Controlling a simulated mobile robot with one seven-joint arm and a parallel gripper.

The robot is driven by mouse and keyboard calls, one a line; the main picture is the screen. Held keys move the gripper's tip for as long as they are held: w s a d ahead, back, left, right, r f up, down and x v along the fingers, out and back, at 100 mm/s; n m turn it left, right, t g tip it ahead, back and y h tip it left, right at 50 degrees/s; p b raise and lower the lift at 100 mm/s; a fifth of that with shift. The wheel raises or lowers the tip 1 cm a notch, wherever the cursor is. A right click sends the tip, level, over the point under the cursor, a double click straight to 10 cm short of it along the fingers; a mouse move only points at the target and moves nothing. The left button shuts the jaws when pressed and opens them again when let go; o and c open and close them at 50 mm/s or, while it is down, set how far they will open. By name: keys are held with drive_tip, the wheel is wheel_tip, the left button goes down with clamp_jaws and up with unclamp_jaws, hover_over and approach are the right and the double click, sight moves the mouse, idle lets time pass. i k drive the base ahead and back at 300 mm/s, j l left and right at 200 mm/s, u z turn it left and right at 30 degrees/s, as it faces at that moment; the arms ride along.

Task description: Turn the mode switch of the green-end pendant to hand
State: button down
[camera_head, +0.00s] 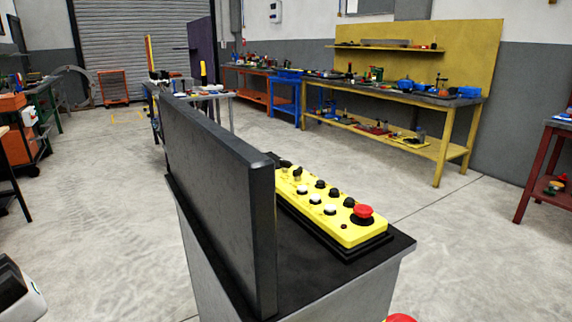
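A yellow pendant (335,212) lies on the black top of a grey pedestal, behind an upright dark panel. It carries black and white push buttons, a red mushroom button (363,211) at its near end and dark knobs (297,173) towards its far end. The panel partly hides the far end. I cannot make out a green end mark, any switch lettering or which way a switch points.
The dark upright panel (225,190) stands along the pedestal's left side, between the left floor area and the pendant. The pedestal top (385,253) has a bare near right corner. A yellow workbench (465,110) stands behind. A red round part (400,318) shows at the bottom edge.

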sight(285, 164)
drive_tip(key=i+j+z, duration=0.2)
drive_tip(key=j, duration=0.3)
drive_tip(key=i+j+z, duration=0.15)
drive_tip(key=j, duration=0.35)
drive_tip(key=i+j+z, duration=0.2)
drive_tip(key=j, duration=0.35)
drive_tip(key=j+z, duration=0.2)
drive_tip(key=j, duration=0.3)
